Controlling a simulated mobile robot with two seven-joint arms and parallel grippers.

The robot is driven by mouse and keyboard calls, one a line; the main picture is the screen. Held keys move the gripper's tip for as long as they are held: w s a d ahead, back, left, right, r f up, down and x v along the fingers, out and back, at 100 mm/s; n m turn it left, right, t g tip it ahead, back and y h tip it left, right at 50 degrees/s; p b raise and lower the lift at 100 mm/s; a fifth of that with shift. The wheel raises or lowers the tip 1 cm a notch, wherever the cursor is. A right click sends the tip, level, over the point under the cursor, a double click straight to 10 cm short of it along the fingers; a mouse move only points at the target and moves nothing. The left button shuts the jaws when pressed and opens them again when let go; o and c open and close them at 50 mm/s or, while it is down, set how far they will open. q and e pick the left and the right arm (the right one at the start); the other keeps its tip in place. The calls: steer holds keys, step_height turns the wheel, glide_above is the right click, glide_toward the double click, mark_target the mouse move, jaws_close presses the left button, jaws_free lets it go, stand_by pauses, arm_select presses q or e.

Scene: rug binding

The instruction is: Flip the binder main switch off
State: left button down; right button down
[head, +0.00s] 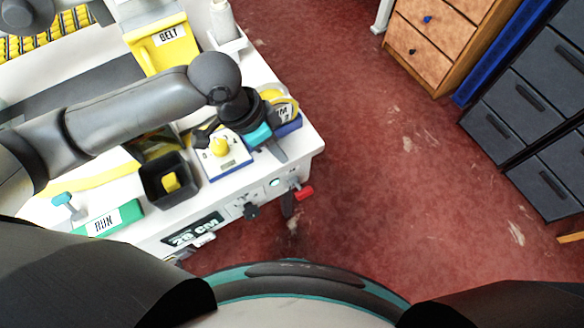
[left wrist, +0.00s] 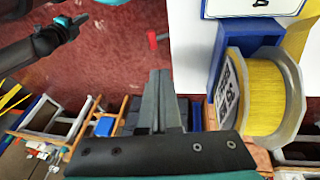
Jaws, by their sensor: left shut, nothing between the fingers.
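The binder's front panel (head: 262,197) is on the table's front side. A red handle (head: 304,191) sticks out at its right end; it also shows in the left wrist view (left wrist: 153,40). A dark knob (head: 251,211) sits lower left of it. I cannot read a label naming the main switch or its position. My left gripper (head: 277,151) is over the table near its right front corner, above and apart from the red handle. Its fingers (left wrist: 161,100) are shut and empty. A dark arm end, apparently my right one, shows at upper left in the left wrist view.
A white box with a yellow knob (head: 220,147), a black bin (head: 158,190) and a green RUN block (head: 113,219) are left of the gripper. A yellow tape roll (left wrist: 262,92) sits in a blue holder (left wrist: 219,50). Red floor right of the table is free.

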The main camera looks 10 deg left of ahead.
arm_select(q)
steer(key=b, duration=0.4)
glide_toward(304, 191)
steer(key=x, duration=0.5)
steer(key=shift+w+f, duration=0.1)
steer(key=shift+w, duration=0.3)
steer(key=shift+s+d+f, duration=0.2)
steer(key=shift+s+f, duration=0.05)
steer(key=shift+f, duration=0.2)
steer(key=shift+s+d+p, duration=0.1)
steer(key=shift+s+p, duration=0.05)
steer(key=shift+p, duration=0.3)
steer(key=shift+y, duration=0.3)
